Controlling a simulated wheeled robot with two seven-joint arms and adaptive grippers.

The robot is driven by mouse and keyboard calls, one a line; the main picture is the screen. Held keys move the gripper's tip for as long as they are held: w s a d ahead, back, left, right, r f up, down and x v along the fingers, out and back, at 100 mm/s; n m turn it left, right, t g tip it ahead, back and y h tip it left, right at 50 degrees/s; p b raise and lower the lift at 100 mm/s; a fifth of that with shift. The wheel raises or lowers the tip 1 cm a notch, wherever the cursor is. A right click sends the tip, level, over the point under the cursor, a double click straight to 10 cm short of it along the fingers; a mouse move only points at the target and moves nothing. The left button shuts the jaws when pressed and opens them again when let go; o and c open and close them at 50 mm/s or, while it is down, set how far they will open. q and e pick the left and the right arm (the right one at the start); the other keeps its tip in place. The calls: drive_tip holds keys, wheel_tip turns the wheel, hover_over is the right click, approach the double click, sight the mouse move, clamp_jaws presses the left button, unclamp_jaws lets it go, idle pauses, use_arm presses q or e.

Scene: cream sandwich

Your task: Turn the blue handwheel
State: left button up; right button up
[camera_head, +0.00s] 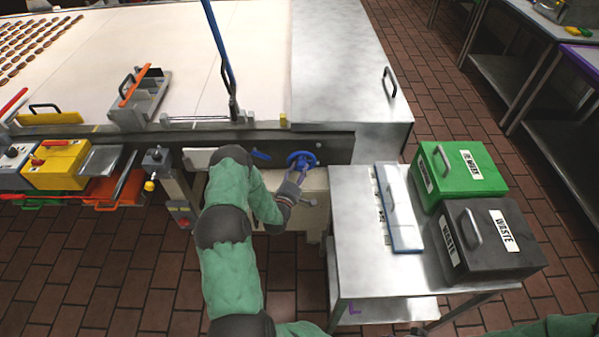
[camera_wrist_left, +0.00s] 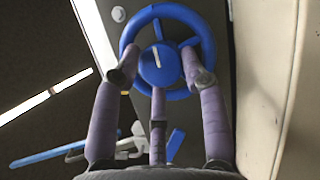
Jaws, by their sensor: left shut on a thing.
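The blue handwheel (camera_head: 301,160) is on the side of the conveyor machine in the head view, below the belt's edge. My left gripper (camera_head: 294,178) reaches it from below. In the left wrist view the handwheel (camera_wrist_left: 160,62) has a round hub with a pale mark and several spokes. The purple fingers of my left gripper (camera_wrist_left: 160,85) are closed on it, with two fingertips at the rim on either side and one finger below the hub. Of my right arm, only a green sleeve shows at the bottom right in the head view; its gripper is out of view.
A steel table (camera_head: 345,230) stands right of my left arm, with a blue-edged board (camera_head: 402,225), a green bin (camera_head: 455,172) and a black waste bin (camera_head: 487,240). A blue lever (camera_head: 261,154) sits left of the handwheel. Control boxes (camera_head: 58,165) stand further left.

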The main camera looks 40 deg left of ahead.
use_arm(q)
drive_tip(key=shift+m, duration=0.3)
